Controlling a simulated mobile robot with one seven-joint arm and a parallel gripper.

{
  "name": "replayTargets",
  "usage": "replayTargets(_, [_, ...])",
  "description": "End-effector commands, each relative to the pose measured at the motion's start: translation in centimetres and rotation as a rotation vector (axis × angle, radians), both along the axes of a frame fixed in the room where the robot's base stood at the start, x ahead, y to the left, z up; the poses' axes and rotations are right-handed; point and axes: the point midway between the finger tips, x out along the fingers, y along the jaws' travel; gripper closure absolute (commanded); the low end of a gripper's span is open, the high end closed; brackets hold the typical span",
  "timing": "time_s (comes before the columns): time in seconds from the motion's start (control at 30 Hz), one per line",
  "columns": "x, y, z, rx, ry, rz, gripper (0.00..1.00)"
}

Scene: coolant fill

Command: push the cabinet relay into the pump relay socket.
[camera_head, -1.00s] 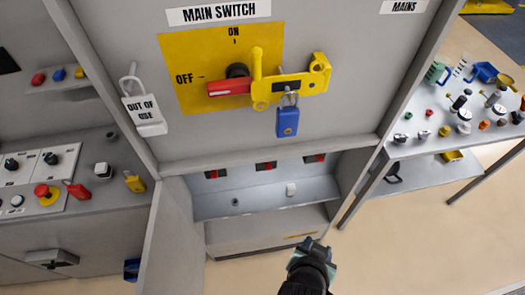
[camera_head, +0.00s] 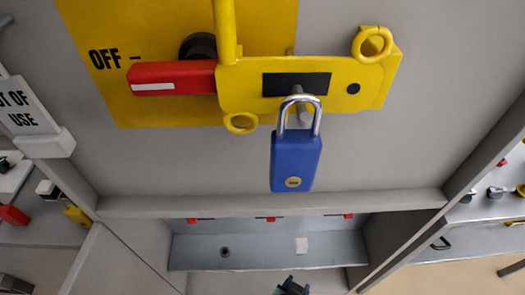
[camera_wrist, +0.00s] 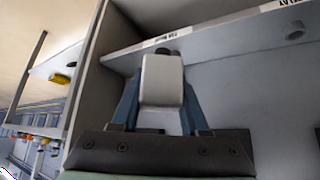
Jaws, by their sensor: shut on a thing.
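The cabinet relay, a pale grey-white block (camera_wrist: 163,80), sits between the blue-grey fingers of my gripper (camera_wrist: 162,108) in the wrist view; they are shut on it. A dark part shows just past its far end; I cannot tell whether that is its base or a socket. The pump relay socket is not clearly identifiable. A dark round fitting (camera_wrist: 295,30) lies on the grey panel to the right. In the head view, only the tip of my gripper (camera_head: 291,286) shows, in front of the cabinet shelf (camera_head: 265,263). A small white piece (camera_head: 301,245) and a dark round fitting (camera_head: 225,252) are on that shelf.
The cabinet's lower opening has side walls and a sill (camera_head: 270,205) above my gripper. A blue padlock (camera_head: 296,160) hangs from a yellow hasp (camera_head: 375,85) by the red switch handle (camera_head: 172,78). Benches stand left and right.

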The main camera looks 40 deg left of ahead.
Motion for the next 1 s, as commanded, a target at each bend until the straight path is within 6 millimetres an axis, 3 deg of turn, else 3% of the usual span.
replayTargets(0.03, [0.4, 2.7, -1.7, 0.007, -0.001, 0.052, 1.00])
replayTargets(0.13, [0.8, 7.4, -2.6, 0.011, 0.001, 0.148, 1.00])
replayTargets(0.3, [0.7, 15.2, -2.9, 0.010, 0.000, 0.311, 1.00])
replayTargets(0.5, [-0.1, 22.2, -2.5, -0.001, -0.009, 0.466, 1.00])
replayTargets(0.7, [-0.9, 25.5, -2.2, -0.010, -0.016, 0.543, 1.00])
replayTargets(1.0, [-1.0, 25.8, -2.1, -0.011, -0.017, 0.552, 1.00])
